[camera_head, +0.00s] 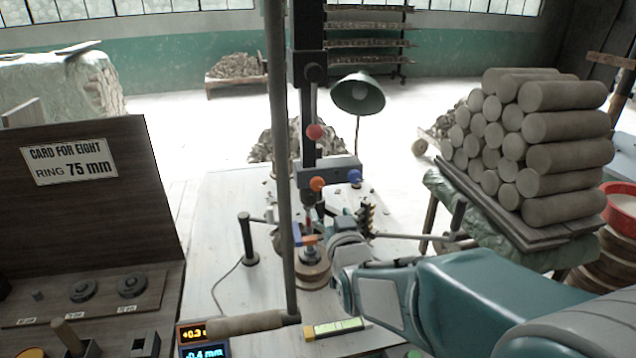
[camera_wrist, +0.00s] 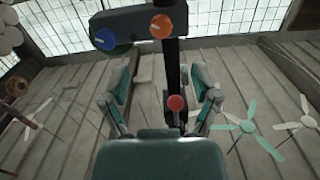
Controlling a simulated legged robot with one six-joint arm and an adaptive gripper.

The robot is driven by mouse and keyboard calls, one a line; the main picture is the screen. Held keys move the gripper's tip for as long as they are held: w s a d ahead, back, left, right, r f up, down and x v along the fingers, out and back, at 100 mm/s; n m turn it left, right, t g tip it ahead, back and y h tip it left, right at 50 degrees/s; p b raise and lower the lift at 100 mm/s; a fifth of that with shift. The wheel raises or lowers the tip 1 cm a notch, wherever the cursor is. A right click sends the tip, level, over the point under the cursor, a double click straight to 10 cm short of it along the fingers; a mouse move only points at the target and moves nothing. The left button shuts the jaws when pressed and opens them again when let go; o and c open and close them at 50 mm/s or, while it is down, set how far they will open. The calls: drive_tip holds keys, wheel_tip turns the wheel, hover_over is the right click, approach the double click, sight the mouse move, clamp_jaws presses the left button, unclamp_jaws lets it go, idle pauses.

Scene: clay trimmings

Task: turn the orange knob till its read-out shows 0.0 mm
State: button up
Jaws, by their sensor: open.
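The orange knob (camera_head: 317,183) sits at the front left of a grey block on the dark upright post, with a blue knob (camera_head: 355,176) to its right. A red knob (camera_head: 314,131) is higher on the post. The orange-framed read-out (camera_head: 192,332) at the lower left shows +0.3; its right end is hidden by a handle. My gripper (camera_wrist: 160,82) is open and empty in the wrist view. The orange knob (camera_wrist: 161,26) is beyond its fingertips, apart from them. In the head view my gripper (camera_head: 345,240) is below the knob.
A blue-framed read-out (camera_head: 205,352) shows 0.4 mm; its sign is unclear. A grey rod (camera_head: 281,150) stands in front of the post. A sign board (camera_head: 85,190) is at left. Stacked clay cylinders (camera_head: 530,135) are at right, and a lamp (camera_head: 358,94) is behind.

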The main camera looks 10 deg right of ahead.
sight(318, 186)
drive_tip(key=w, duration=1.1)
drive_tip(key=shift+a, duration=0.1)
clamp_jaws()
